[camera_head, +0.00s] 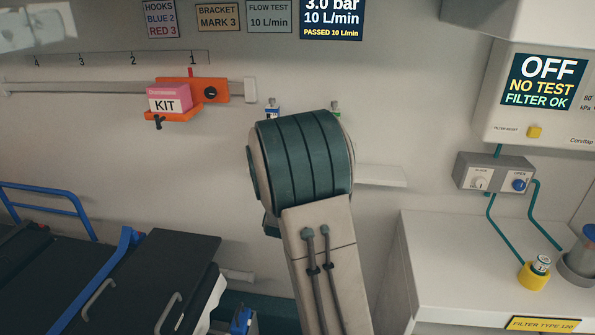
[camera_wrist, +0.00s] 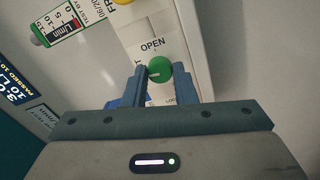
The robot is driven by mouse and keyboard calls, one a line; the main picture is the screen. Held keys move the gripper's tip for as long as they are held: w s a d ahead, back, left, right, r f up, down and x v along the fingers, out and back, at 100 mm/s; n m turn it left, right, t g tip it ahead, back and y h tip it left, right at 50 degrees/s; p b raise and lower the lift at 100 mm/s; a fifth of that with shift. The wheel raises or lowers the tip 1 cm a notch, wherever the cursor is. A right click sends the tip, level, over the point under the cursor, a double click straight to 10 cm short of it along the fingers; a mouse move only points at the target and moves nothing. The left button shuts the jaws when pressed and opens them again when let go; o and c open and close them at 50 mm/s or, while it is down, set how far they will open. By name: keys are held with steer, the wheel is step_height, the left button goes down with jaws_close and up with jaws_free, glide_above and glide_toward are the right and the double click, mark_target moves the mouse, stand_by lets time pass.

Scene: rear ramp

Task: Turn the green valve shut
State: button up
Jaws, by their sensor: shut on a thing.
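The green valve (camera_wrist: 160,66) is a round knob on a white panel in the wrist view, with a pale mark on its face towards the left. The word OPEN is printed just above it, and other lettering beside and below it is partly covered. My gripper (camera_wrist: 161,74) is shut on the knob, one blue-grey finger on each side. In the head view my arm hides the gripper and the green valve.
A flow tube marked L/min (camera_wrist: 62,24) is at upper left in the wrist view. In the head view, a shelf (camera_head: 382,176), an orange bracket with a pink kit (camera_head: 170,97), a grey valve box (camera_head: 494,174) and a black stretcher (camera_head: 150,262) surround my arm.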

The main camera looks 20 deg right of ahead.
steer(key=shift+n, duration=0.5)
steer(key=o, duration=1)
steer(key=shift+s+a, duration=0.1)
steer(key=b+v, duration=0.1)
steer(key=v, duration=1.2)
steer(key=shift+s+a+b, duration=0.25)
steer(key=shift+b, duration=0.05)
steer(key=shift+f, duration=0.15)
